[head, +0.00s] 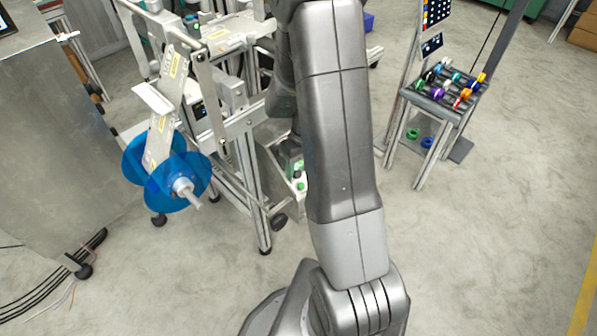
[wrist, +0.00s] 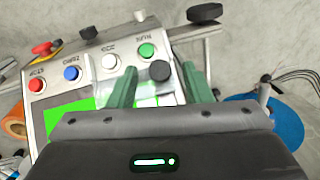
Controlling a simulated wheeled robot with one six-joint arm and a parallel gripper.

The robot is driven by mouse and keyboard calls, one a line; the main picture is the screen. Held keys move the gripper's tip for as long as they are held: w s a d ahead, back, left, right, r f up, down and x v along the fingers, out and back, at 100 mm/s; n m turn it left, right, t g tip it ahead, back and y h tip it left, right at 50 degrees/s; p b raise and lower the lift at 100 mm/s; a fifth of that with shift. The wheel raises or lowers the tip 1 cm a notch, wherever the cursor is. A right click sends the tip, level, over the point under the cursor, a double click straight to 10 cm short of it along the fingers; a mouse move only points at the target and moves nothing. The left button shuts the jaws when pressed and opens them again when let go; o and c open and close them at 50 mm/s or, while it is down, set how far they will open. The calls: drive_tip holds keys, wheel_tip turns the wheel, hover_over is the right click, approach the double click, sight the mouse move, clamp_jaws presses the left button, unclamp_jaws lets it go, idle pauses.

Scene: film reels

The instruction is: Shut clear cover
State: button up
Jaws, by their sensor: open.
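In the wrist view my gripper (wrist: 157,92) is open, its two green fingers spread over a control panel (wrist: 85,85). A clear, see-through piece (wrist: 150,88), which looks like the cover, lies between and below the fingers; its edges are faint and I cannot tell its angle. A black round knob (wrist: 160,71) sits between the fingertips, near the right one; I cannot tell whether anything touches it. The green RUN button (wrist: 147,51) shows just beyond the fingers, uncovered in this view. In the head view my arm hides the gripper.
The panel also carries white (wrist: 110,62), blue (wrist: 72,73) and red (wrist: 36,84) buttons, a red knob (wrist: 42,48) and a green screen (wrist: 70,115). Blue reels (head: 178,182) stand left of my arm. A rack of coloured spools (head: 445,88) stands right, with open floor before it.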

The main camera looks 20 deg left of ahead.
drive_tip(key=shift+s+f, duration=0.1)
drive_tip(key=shift+f, duration=0.4)
clamp_jaws()
drive_tip(key=d+f+b, duration=0.1)
drive_tip(key=s+d+f+b, duration=0.1)
drive_tip(key=d+f+b, duration=0.1)
drive_tip(key=shift+s+d+f, duration=0.2)
drive_tip(key=shift+s+f, duration=0.05)
drive_tip(key=shift+f, duration=0.05)
unclamp_jaws()
drive_tip(key=shift+w+r, duration=0.1)
